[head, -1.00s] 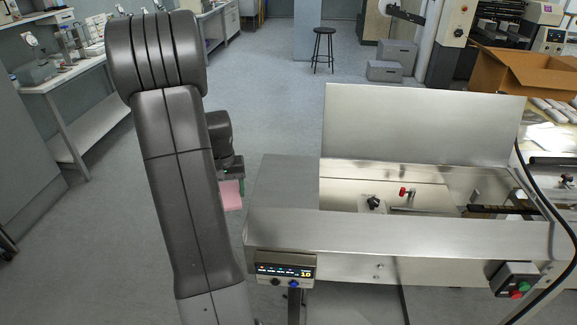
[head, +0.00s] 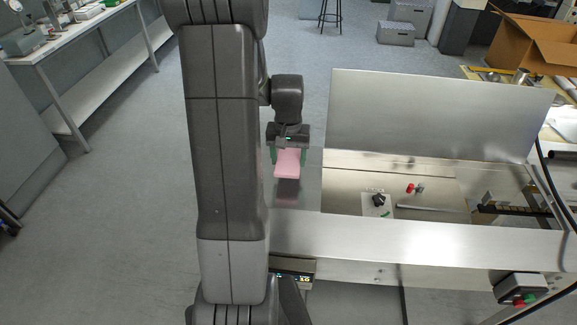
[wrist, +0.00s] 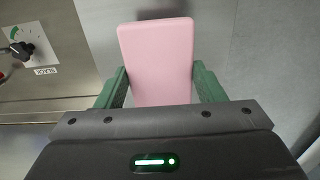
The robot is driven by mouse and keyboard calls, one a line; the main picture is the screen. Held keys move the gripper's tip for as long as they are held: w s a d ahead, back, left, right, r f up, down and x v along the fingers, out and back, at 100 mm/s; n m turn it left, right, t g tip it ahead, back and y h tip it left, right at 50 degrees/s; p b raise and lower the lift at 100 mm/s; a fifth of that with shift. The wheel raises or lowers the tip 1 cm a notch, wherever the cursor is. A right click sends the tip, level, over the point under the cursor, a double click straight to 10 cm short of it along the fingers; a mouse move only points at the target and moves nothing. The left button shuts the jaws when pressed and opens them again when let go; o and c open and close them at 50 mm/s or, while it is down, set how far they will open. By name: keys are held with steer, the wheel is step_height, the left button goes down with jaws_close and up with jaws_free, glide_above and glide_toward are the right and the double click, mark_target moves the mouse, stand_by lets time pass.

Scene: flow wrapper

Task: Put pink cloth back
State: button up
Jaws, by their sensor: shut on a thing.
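The pink cloth (head: 288,163) is a flat, pale pink rectangle in my gripper (head: 288,157). In the wrist view, the pink cloth (wrist: 157,62) lies between the green fingers of my gripper (wrist: 158,88), which are shut on its two sides. In the head view the cloth is over the left end of the steel machine top (head: 305,190), and a dark reflection of it shows on the metal below. It appears to be held above the surface; the exact gap is hard to tell. The cloth's near end is hidden behind the gripper body in the wrist view.
An upright steel panel (head: 435,115) stands behind the open machine bay to the right. Inside are a black knob (head: 379,199) and a red-handled part (head: 410,188). A control box with red and green buttons (head: 520,288) is at the front right. Open floor lies left.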

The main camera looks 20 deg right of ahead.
mark_target(288, 160)
steer(key=shift+f+p, duration=0.3)
steer(key=shift+f, duration=1.95)
steer(key=shift+f, duration=0.1)
steer(key=o, duration=0.9)
steer(key=shift+o, duration=0.2)
steer(key=shift+w+r, duration=0.1)
steer(key=shift+r, duration=0.55)
step_height(288, 160, up, 11)
steer(key=shift+b, duration=0.55)
